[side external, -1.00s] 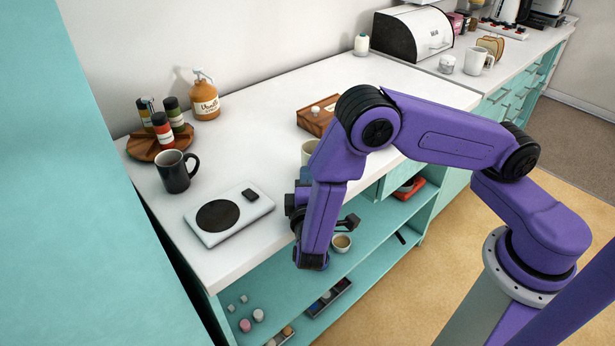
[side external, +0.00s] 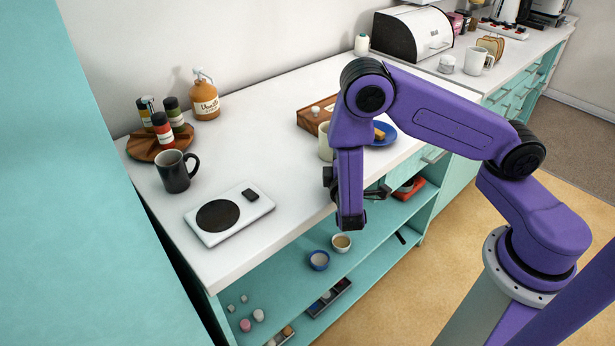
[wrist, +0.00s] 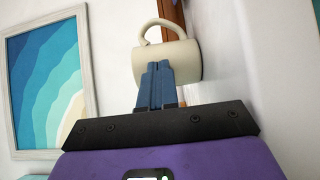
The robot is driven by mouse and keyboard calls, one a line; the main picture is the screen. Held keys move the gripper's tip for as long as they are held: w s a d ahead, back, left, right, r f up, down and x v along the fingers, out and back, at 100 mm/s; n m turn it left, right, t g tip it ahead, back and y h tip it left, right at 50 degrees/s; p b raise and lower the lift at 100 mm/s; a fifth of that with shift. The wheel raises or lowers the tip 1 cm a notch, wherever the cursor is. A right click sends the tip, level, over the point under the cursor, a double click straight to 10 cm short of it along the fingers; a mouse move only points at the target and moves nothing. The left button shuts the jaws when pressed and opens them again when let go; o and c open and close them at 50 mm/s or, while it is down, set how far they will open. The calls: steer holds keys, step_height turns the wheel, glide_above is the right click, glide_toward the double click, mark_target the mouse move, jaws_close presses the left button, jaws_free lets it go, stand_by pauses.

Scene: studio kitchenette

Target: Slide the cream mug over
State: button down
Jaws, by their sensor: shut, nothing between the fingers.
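The cream mug (side external: 325,142) stands upright on the white counter, partly hidden behind my arm in the side view. In the wrist view the cream mug (wrist: 185,62) shows its body and its handle, which points up in that picture. My gripper (wrist: 158,68) has its blue fingers shut together with nothing between them. The fingertips overlap the mug's side in the wrist view and look close against it, but exact contact is hard to tell.
A wooden box (side external: 314,116) stands just behind the mug, and a blue plate with food (side external: 386,136) lies to its right. A black mug (side external: 174,173) and a white scale (side external: 229,214) are at the left. The counter between scale and cream mug is clear.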

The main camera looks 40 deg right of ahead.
steer(key=shift+d, duration=0.6)
steer(key=a, duration=0.4)
steer(key=shift+s+a, duration=0.15)
steer(key=shift+a, duration=0.1)
steer(key=v, duration=0.9)
steer(key=shift+s, duration=0.4)
